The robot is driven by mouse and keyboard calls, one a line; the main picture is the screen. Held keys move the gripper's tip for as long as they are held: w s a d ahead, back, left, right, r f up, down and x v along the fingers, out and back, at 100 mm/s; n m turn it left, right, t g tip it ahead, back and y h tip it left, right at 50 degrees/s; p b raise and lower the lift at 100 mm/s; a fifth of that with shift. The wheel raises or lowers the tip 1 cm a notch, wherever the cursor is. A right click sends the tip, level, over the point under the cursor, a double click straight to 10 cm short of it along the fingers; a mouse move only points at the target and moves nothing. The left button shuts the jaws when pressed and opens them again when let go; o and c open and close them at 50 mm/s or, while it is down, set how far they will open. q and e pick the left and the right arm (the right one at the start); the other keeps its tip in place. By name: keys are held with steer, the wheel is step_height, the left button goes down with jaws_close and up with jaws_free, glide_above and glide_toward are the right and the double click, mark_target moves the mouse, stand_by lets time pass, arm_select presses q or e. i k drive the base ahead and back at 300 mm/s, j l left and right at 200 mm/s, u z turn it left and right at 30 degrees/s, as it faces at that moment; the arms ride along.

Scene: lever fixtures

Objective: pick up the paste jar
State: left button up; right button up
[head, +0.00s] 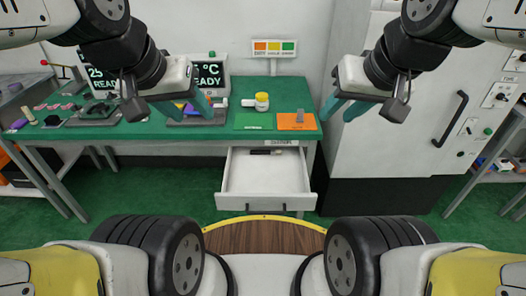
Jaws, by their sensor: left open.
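The paste jar (262,102) appears to be the small jar with a yellow lid and a pale body. It stands upright on the green bench top, behind the seam between a green mat and an orange mat. My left gripper (186,106) is open, with teal fingers, above the bench to the left of the jar and apart from it. My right gripper (342,107) is to the right of the jar, near the bench's right end. Its teal fingers look apart and empty.
An open, white drawer (265,182) juts out below the bench (225,126). A green mat (252,121) and an orange mat (297,122) lie in front of the jar. A white cabinet (385,140) with a black handle stands at the right.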

mark_target(261, 106)
steer(key=i+j+u, duration=0.1)
steer(key=j+u, duration=0.3)
steer(key=i+j+u, duration=0.1)
steer(key=u, duration=0.3)
steer(key=i+j+u, duration=0.15)
steer(key=j+u, duration=0.25)
steer(key=i+j+u, duration=0.2)
steer(key=i+u, duration=0.15)
steer(key=i, duration=0.3)
steer(key=i+z, duration=0.15)
steer(key=z, duration=0.3)
steer(key=i+j+z, duration=0.15)
steer(key=z, duration=0.35)
steer(key=i+z, duration=0.1)
steer(key=z, duration=0.35)
steer(key=i+z, duration=0.1)
steer(key=z, duration=0.35)
steer(key=i+j+z, duration=0.1)
steer(key=z, duration=0.3)
steer(key=j+z, duration=0.15)
steer(key=z, duration=0.3)
steer(key=i+j+z, duration=0.1)
steer(key=z, duration=0.35)
steer(key=i+j+z, duration=0.1)
steer(key=z, duration=0.3)
steer(key=j+z, duration=0.35)
steer(key=i+j, duration=0.05)
